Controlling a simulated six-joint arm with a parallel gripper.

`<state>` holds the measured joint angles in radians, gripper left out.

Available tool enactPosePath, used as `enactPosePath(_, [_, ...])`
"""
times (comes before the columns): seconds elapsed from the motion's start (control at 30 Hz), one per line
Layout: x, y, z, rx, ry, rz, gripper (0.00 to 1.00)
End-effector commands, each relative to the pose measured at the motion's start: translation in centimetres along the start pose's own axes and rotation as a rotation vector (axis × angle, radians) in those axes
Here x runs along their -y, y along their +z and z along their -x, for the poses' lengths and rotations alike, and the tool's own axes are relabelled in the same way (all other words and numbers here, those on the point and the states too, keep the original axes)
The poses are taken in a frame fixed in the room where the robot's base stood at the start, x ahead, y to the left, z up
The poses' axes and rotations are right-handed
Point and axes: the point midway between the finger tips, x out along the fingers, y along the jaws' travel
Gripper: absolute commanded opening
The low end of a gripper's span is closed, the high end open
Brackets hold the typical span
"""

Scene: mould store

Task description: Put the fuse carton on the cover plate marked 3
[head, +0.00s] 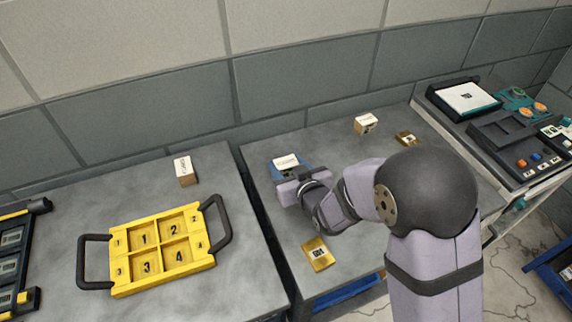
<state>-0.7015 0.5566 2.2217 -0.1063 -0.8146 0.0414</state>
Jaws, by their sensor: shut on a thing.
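My gripper (288,179) is over the middle table, shut on a white-topped, printed box (285,160). Blue shows around this box; I cannot tell whether it belongs to the box or lies under it. The gripper hides its near side, and its print is too small to read, so I cannot confirm that it is the fuse carton. The cover plate marked 3 (147,268) is the near-left of the numbered plates in a yellow frame (190,267) on the left table. Its top looks bare.
A white-and-tan carton (186,172) stands behind the yellow frame, which has black handles. Another small carton (366,123) and gold pieces (318,254) (407,138) are on the middle table. A narrow gap separates the tables. Equipment (505,125) stands at right.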

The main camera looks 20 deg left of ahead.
Motion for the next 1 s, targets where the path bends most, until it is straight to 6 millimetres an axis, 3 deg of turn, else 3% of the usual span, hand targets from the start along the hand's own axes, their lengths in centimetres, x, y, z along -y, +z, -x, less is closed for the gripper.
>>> enactPosePath(0.5, [0.0,0.77,-0.37,-0.003,0.0,0.001,0.23])
enactPosePath(0.53, [0.0,0.67,-0.31,-0.002,0.0,0.001,0.54])
enactPosePath(0.6, [0.0,0.64,-0.29,-0.002,0.0,0.001,0.65])
enactPosePath(1.0, [0.0,0.23,-0.12,-0.002,0.0,0.001,0.65])
